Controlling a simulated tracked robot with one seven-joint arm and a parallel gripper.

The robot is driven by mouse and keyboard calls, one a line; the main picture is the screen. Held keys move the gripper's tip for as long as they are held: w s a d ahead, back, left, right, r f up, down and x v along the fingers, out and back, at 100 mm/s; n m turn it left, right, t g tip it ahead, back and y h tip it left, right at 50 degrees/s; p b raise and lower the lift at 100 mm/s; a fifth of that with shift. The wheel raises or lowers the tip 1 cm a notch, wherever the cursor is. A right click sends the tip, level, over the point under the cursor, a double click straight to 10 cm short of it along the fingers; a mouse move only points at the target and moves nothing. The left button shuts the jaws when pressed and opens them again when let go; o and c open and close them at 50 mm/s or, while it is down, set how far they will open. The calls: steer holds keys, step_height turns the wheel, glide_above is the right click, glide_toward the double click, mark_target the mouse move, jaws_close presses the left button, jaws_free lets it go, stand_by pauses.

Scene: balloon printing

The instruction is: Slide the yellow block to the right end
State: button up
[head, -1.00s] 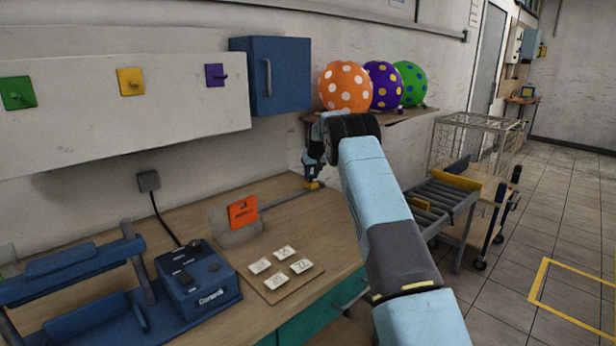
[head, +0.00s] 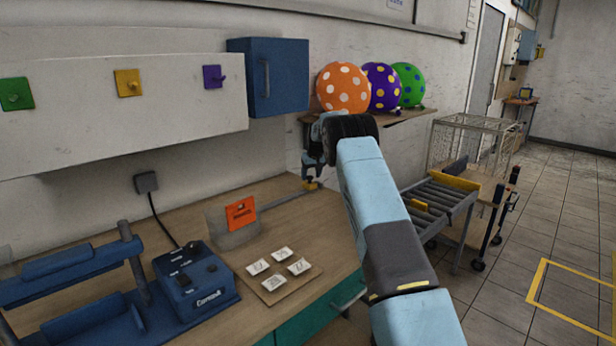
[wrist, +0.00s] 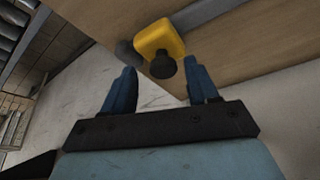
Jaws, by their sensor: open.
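The yellow block (head: 311,185) sits on a grey rail (head: 278,201) at the back of the wooden workbench, at the rail's right end in the head view. In the wrist view the yellow block (wrist: 160,38) has a dark round knob (wrist: 163,66) facing me. A short grey piece of the rail (wrist: 128,52) shows beyond its left side. My gripper (wrist: 161,80) is open, with its blue fingers apart on either side of the knob and no visible contact. In the head view my gripper (head: 313,164) is just above the block, partly hidden by my arm.
An orange card in a holder (head: 240,214) stands near the rail's left end. A blue machine (head: 193,283) and a board with several white tiles (head: 283,290) are on the bench. A shelf with balloons (head: 400,116) is above; a roller conveyor (head: 440,197) stands right of the bench.

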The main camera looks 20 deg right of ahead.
steer(key=v, duration=1.3)
steer(key=shift+r, duration=0.15)
steer(key=s+a+r, duration=0.3)
steer(key=s+r, duration=0.3)
steer(key=s, duration=0.5)
steer(key=s+a+r, duration=0.2)
steer(key=s+r, duration=0.5)
steer(key=s, duration=0.3)
steer(key=s+a+r, duration=0.3)
steer(key=s+r, duration=0.3)
steer(key=s, duration=0.5)
steer(key=s+a+f, duration=0.1)
steer(key=s+f, duration=0.2)
steer(key=s, duration=0.8)
steer(key=s+a+f, duration=0.1)
steer(key=s+f, duration=0.1)
steer(key=s, duration=0.9)
steer(key=s+a+f+m+t, duration=0.1)
steer(key=s+f, duration=0.2)
steer(key=s, duration=0.9)
steer(key=shift+f, duration=0.3)
steer(key=shift+a, duration=0.15)
